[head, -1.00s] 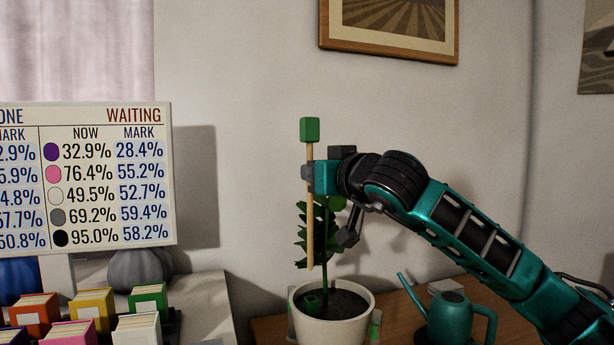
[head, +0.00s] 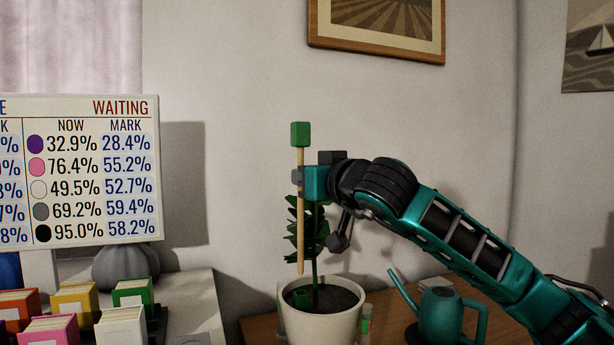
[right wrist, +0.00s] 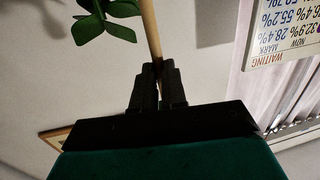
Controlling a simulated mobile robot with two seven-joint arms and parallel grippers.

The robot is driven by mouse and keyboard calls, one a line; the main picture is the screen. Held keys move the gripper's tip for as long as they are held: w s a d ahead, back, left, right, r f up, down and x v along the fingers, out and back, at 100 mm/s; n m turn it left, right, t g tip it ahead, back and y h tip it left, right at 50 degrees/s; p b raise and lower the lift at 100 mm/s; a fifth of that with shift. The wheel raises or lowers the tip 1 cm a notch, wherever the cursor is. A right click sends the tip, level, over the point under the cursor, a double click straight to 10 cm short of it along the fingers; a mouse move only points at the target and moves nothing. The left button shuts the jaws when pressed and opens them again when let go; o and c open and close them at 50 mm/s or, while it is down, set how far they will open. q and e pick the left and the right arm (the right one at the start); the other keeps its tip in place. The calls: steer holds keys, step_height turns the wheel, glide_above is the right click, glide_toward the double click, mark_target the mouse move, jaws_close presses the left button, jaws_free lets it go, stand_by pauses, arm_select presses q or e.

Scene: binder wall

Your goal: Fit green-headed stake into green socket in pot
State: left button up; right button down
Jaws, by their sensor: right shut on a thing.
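The stake (head: 301,235) is a thin wooden rod with a green block head (head: 300,134) on top. My right gripper (head: 299,176) is shut on the stake below its head and holds it upright. In the right wrist view the fingers (right wrist: 158,85) close around the rod (right wrist: 150,30). The white pot (head: 320,322) holds dark soil and a leafy plant (head: 313,228). The green socket (head: 301,298) sits in the soil at the pot's left side. The stake's pointed lower end hangs above the pot, near the socket in the picture, apart from it. My left gripper is not in view.
A teal watering can (head: 441,315) stands right of the pot, with a small green-topped item (head: 367,318) beside the pot. Coloured binders (head: 75,303) and a grey vase (head: 125,266) are at the left. A percentage board (head: 85,170) stands behind them.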

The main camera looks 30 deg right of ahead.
step_height(320, 180, down, 2)
steer(key=shift+f+b, duration=0.25)
steer(key=shift+b, duration=0.5)
stand_by(0.4)
steer(key=shift+f+b, duration=2.5)
steer(key=shift+f, duration=0.3)
steer(key=c, duration=1.1)
jaws_free()
steer(key=b, duration=0.2)
glide_toward(302, 221)
steer(key=shift+s, duration=2.3)
steer(key=shift+a, duration=0.15)
